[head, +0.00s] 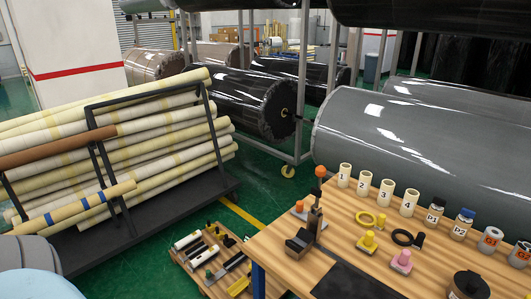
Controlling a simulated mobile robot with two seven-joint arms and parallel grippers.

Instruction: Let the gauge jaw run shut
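A small upright device, which may be the gauge, stands at the left end of the wooden table (283,247). It has a dark post (315,215), an orange knob (320,172) on top and a dark block (299,242) at its foot. It is too small to tell its jaw or how far that is open. Neither of my grippers shows in the head view. Rounded grey and pale blue shapes at the lower left look like parts of my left arm.
Several numbered cups (364,183) and labelled jars (461,224) line the table's back edge. A lower tool tray (207,281) stands left. A roll rack (118,226) and large wrapped rolls (410,140) surround the table.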

